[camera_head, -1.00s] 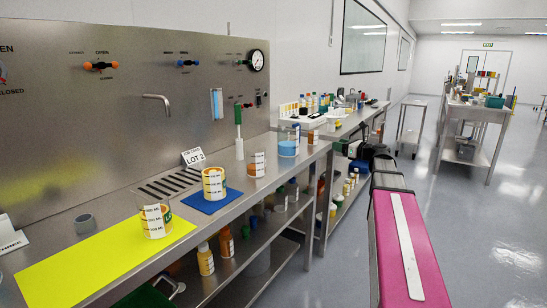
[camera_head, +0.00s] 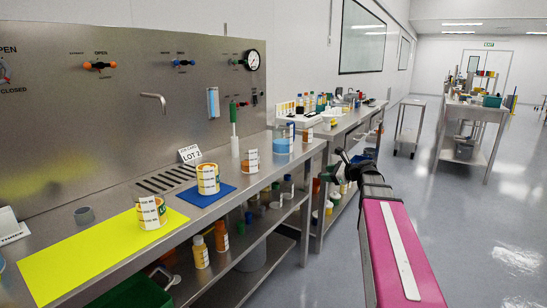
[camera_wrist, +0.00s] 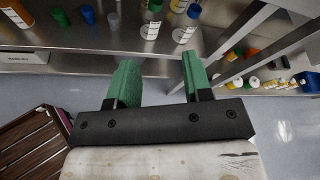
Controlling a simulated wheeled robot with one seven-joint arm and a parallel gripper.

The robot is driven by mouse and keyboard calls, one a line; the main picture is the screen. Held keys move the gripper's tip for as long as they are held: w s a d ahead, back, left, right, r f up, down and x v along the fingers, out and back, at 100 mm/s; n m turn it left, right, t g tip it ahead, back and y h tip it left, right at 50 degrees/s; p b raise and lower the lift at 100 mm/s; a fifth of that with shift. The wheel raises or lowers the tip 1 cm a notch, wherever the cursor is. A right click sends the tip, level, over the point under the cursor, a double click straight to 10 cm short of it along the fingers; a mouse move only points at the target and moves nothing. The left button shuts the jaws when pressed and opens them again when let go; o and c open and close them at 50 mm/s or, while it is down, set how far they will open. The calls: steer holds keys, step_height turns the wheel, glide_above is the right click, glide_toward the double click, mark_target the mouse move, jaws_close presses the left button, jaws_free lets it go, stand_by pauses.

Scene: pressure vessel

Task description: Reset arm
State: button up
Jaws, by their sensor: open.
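My gripper (camera_wrist: 155,78) is open in the wrist view, with two green fingers apart and nothing between them. Behind the fingertips lies the edge of a steel bench with bottles on it; the fingers do not visibly touch anything. In the head view my arm (camera_head: 405,255), with a pink link, reaches forward along the right of the bench. Its dark end (camera_head: 350,165) is raised in the aisle at the bench's far end.
The steel bench (camera_head: 115,255) bears a yellow mat (camera_head: 80,260), a blue mat (camera_head: 215,194) and labelled containers (camera_head: 208,179). Bottles (camera_head: 200,252) stand on its lower shelf. A second bench (camera_head: 345,130) continues behind. Floor to the right (camera_head: 480,240) is clear up to a cart (camera_head: 405,130).

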steer(key=s+a+f+n+g+h, duration=0.25)
steer(key=s+f+n, duration=0.25)
steer(key=f, duration=0.3)
steer(key=s+a+f+n+g+h, duration=0.2)
steer(key=s+a+f+n+g, duration=0.15)
steer(key=s+f, duration=0.35)
steer(key=s+d+f+n+g+h, duration=0.1)
steer(key=s+f+n+g+h, duration=0.2)
steer(key=s+f+n, duration=0.9)
steer(key=f+n+h, duration=0.1)
steer(key=h, duration=0.2)
steer(key=shift+s+d, duration=0.35)
steer(key=shift+s, duration=0.05)
